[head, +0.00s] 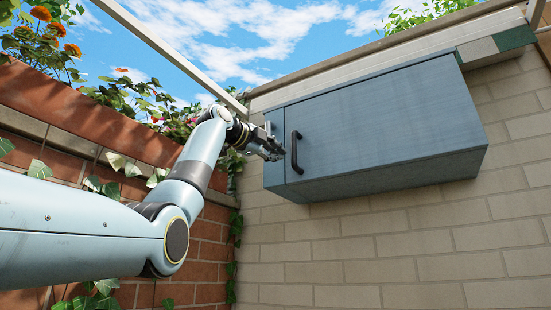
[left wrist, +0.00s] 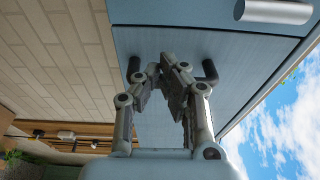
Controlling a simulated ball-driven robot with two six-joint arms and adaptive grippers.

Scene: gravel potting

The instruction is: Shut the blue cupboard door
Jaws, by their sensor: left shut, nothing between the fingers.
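The blue cupboard (head: 390,165) hangs on the brick wall in the head view. Its door (head: 380,105) has a dark bar handle (head: 296,150) near the left edge. The door looks about flush with the narrow strip at its left; a thin seam shows, and I cannot tell if it is fully closed. My left gripper (head: 272,150) is shut and empty, just left of the handle. In the left wrist view the fingertips (left wrist: 168,75) point at the blue panel (left wrist: 235,70), with the handle (left wrist: 210,72) partly hidden behind them; contact is unclear. My right gripper is not in view.
A grey cylinder (left wrist: 275,11) sits by the panel's edge in the left wrist view. A red brick planter (head: 80,115) with flowers and ivy stands left of my arm. The pale brick wall (head: 400,250) below the cupboard is clear.

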